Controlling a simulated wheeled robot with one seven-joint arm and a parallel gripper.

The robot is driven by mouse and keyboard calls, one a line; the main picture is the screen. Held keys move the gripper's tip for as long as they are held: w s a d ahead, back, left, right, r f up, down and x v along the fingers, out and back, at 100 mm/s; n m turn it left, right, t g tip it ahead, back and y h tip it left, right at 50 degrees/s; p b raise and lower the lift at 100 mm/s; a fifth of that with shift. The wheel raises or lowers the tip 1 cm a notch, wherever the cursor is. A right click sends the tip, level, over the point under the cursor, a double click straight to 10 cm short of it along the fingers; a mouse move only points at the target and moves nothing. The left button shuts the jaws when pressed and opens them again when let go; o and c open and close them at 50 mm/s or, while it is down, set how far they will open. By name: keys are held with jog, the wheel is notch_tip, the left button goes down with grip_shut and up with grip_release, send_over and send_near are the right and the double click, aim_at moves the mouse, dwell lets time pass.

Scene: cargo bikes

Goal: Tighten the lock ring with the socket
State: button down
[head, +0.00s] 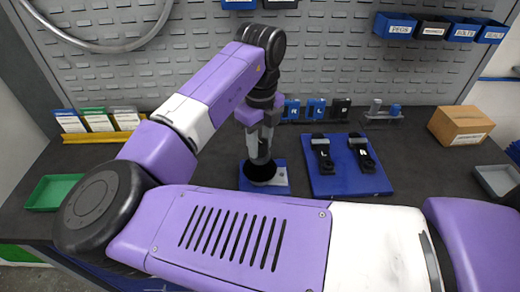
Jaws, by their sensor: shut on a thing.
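My gripper (262,128) points straight down at the middle of the bench. It is shut on a grey, upright cylindrical piece that looks like the socket (261,147). The socket's lower end is right above or on a round dark part (261,171) on a small blue plate (281,187). I cannot tell whether the socket touches that part or sits over it. The lock ring cannot be made out separately; it may be hidden under the socket or too small to see.
A larger blue board (348,187) with two black holders marked L and R lies close on the right. Behind stand small labelled blocks (316,109) and a stand with two pegs (383,115). A green tray (52,192) is at far left, a cardboard box (459,125) at right.

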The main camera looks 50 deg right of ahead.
jog(key=shift+s+f+m, duration=0.1)
jog(key=shift+f+m, duration=0.15)
jog(key=shift+m, duration=0.45)
jog(key=m+b, duration=0.1)
jog(key=m, duration=0.4)
jog(key=shift+m, duration=0.7)
jog(key=m+b, duration=0.1)
jog(key=m, duration=0.2)
jog(key=shift+f, duration=0.1)
jog(key=m, duration=0.3)
jog(key=shift+b, duration=0.85)
